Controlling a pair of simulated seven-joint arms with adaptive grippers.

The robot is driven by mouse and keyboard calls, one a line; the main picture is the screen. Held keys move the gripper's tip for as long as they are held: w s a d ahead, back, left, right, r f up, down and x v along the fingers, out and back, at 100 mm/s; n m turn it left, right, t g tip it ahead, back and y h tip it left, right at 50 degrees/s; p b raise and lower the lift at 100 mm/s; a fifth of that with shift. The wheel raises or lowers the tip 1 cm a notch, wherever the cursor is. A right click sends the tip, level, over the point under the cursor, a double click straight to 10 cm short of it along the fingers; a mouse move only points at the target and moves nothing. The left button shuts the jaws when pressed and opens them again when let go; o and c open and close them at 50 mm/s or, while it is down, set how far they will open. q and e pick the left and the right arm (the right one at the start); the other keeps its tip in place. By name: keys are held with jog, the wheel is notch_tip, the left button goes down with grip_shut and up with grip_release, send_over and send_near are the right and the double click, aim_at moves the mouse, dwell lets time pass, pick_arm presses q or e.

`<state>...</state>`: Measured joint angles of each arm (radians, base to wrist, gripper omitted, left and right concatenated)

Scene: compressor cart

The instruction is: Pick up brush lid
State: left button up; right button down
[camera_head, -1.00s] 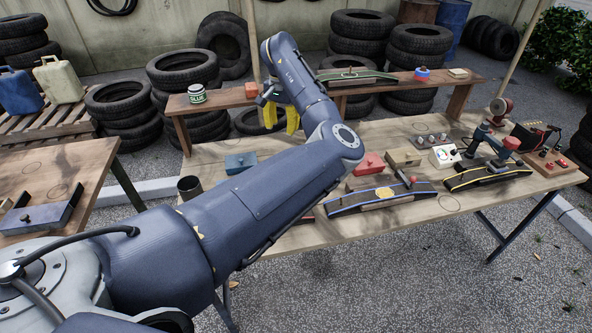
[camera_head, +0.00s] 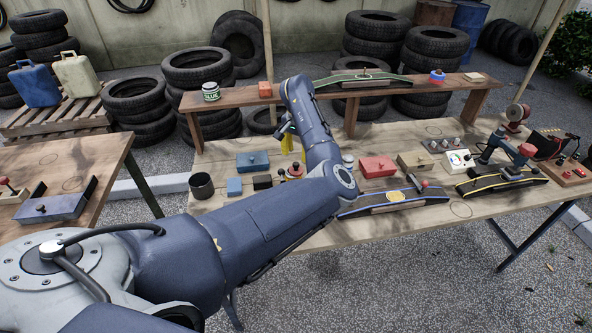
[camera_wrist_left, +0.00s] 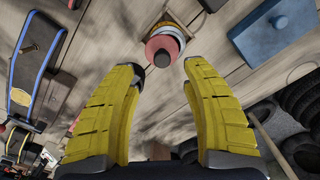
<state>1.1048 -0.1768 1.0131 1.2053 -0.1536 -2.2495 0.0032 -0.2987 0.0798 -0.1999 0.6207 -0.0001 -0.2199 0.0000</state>
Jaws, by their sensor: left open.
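My left gripper (camera_head: 288,143) is above the middle of the workbench, with its yellow fingers partly hidden by my arm. In the left wrist view its two fingers (camera_wrist_left: 162,72) are spread wide with nothing between them. Just beyond the fingertips is a small round red piece with a black tip (camera_wrist_left: 163,50) and a pale, golden-edged ring behind it. It may be the brush lid; I cannot tell for certain. In the head view a small red piece with a black knob (camera_head: 295,170) stands on the bench beside my forearm. My right gripper is not in view.
A blue box (camera_head: 252,161) and a dark cup (camera_head: 201,185) stand to the left on the bench. A red box (camera_head: 377,167) and a blue-edged arched piece (camera_head: 393,200) lie to the right. A raised shelf (camera_head: 226,100) behind holds a glue jar (camera_head: 211,91).

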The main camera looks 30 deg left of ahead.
aim_at(296, 163)
pick_arm(q)
jog(key=shift+s+a+f, duration=0.1)
jog(key=shift+f, duration=0.95)
jog(key=shift+s+a+f, duration=0.1)
jog(key=shift+f, duration=0.95)
jog(key=shift+w+f, duration=0.15)
jog(key=shift+f, duration=0.4)
jog(key=shift+c, duration=0.2)
grip_shut()
